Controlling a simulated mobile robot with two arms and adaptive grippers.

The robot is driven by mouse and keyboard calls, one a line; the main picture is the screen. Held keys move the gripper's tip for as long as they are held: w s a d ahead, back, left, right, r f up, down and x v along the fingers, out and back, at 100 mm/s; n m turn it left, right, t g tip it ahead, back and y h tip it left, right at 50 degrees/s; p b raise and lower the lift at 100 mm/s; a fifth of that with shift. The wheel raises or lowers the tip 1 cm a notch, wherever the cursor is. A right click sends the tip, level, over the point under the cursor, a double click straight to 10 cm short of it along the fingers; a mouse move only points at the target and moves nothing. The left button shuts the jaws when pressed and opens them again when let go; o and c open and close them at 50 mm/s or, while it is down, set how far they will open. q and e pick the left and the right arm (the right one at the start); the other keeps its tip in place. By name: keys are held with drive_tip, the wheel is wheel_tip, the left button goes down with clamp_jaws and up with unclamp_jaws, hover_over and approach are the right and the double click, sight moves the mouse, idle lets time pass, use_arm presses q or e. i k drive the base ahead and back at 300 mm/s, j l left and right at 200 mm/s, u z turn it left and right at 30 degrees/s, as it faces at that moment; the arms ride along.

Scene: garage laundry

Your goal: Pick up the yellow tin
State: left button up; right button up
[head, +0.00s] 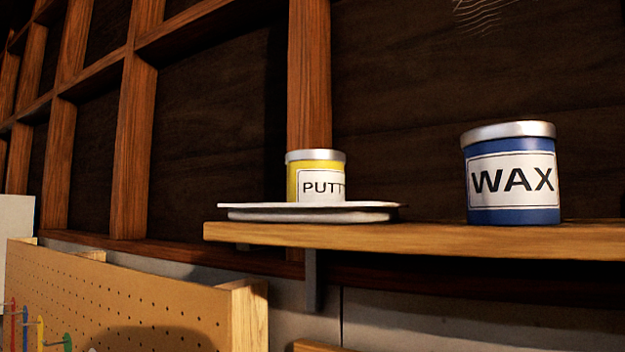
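The yellow tin (316,177) has a silver lid and a white label with the letters "PUTT" showing. It stands upright on a thin pale tray or plate (250,212) near the left end of a wooden shelf (430,238). The rim of the tray hides the tin's bottom edge. Neither of my grippers shows in the head view.
A blue tin (513,212) labelled "WAX" stands upright on the same shelf to the right, with bare shelf between it and the tray. Wooden studs (310,80) rise behind. A pegboard (130,300) with several hanging tools is at lower left.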

sight(314, 174)
drive_tip(key=k+j, duration=0.2)
drive_tip(key=j, duration=0.2)
drive_tip(key=k+j, duration=0.25)
drive_tip(key=j, duration=0.15)
drive_tip(key=k+j+z, duration=0.1)
drive_tip(key=j, duration=0.35)
drive_tip(key=k+j, duration=0.35)
